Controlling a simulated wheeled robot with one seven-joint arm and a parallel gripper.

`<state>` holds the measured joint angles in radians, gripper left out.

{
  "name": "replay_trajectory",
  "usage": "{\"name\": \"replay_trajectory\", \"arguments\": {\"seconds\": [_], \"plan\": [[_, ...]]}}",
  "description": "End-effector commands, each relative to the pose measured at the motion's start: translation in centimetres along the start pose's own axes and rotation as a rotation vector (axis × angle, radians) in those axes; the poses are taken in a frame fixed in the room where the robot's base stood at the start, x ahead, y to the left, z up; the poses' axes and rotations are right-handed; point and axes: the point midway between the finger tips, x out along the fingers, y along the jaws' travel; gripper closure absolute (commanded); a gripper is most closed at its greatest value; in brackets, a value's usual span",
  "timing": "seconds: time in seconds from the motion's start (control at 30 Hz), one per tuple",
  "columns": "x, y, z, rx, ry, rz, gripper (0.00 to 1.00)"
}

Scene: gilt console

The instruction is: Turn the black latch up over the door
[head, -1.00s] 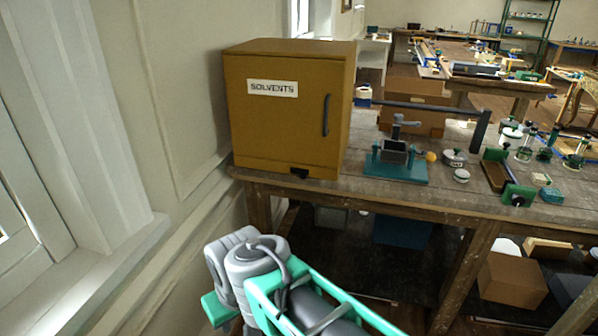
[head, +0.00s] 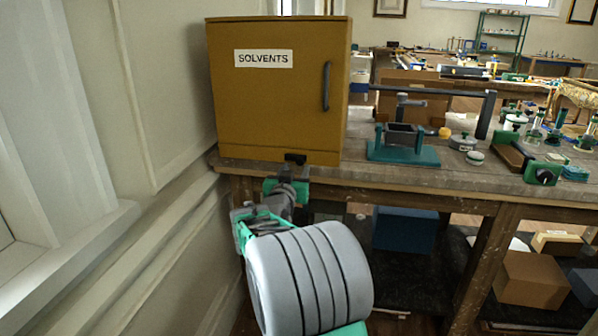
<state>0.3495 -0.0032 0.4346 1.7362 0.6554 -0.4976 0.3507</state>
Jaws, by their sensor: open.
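The mustard-yellow cabinet (head: 238,105) stands at the left end of the workbench, with its door (head: 270,90) closed. The door carries a SOLVENTS label and a dark vertical handle (head: 326,86) on its right side. The small black latch (head: 295,158) sits on the strip below the door's bottom edge, not across the door. My gripper (head: 287,184) is open, just below and in front of the latch, at the bench's front edge. The lower part of the latch is close to the gripper in the picture; I cannot tell whether they touch.
A teal-based vise (head: 403,150) stands right of the cabinet. A long dark bar (head: 425,91) and several small tools lie further right on the bench (head: 360,177). A wall bounds the left side. Boxes (head: 405,228) sit on the shelf below.

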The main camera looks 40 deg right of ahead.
Motion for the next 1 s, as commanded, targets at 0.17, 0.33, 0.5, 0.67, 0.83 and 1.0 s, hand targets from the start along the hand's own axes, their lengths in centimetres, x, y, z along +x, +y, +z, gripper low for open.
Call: {"name": "replay_trajectory", "arguments": {"seconds": [0.17,0.33,0.5,0.67,0.83,1.0], "plan": [[3.4,0.1,0.1,-0.001,-0.003,0.002,0.56],[4.7,0.1,0.0,0.000,-0.002,0.000,0.56],[4.8,0.0,0.0,0.000,-0.002,-0.001,0.56],[4.7,0.0,0.0,-0.001,-0.003,-0.001,0.66],[4.7,0.0,0.0,-0.001,-0.003,-0.001,0.80],[4.7,0.0,0.0,-0.001,-0.003,-0.001,0.94]]}}
